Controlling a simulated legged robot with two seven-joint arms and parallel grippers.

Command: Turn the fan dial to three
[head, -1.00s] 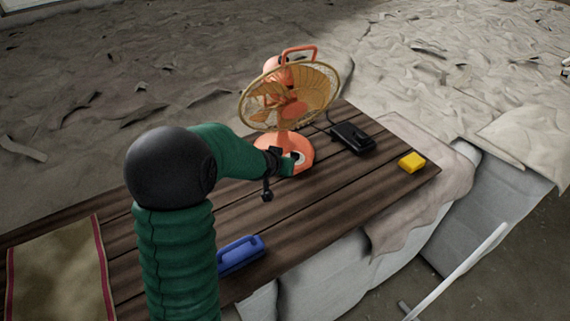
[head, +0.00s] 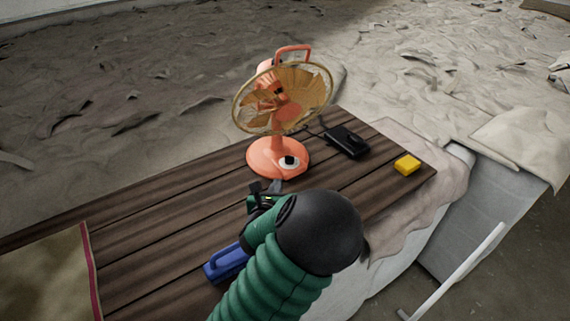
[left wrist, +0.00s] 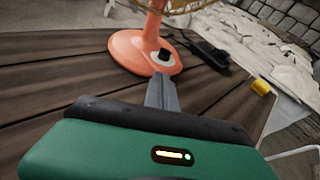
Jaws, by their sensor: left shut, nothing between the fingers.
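The orange fan (head: 278,150) stands upright on the wooden table, with a round yellowish cage and a top handle. Its dial (head: 289,161), a dark knob on a white disc, sits on the front of the base; it also shows in the left wrist view (left wrist: 164,55). The dial's number marks are too small to read. My left gripper (head: 277,186) is shut and empty, in front of the fan base and apart from the dial. Its closed fingers (left wrist: 162,93) point toward the base in the left wrist view. My right gripper is not in view.
On the table (head: 190,200) are a black device (head: 347,141) right of the fan, a yellow block (head: 407,165) near the right end, and a blue object (head: 226,262) beside my left arm. A red-edged cloth (head: 50,275) lies at the left.

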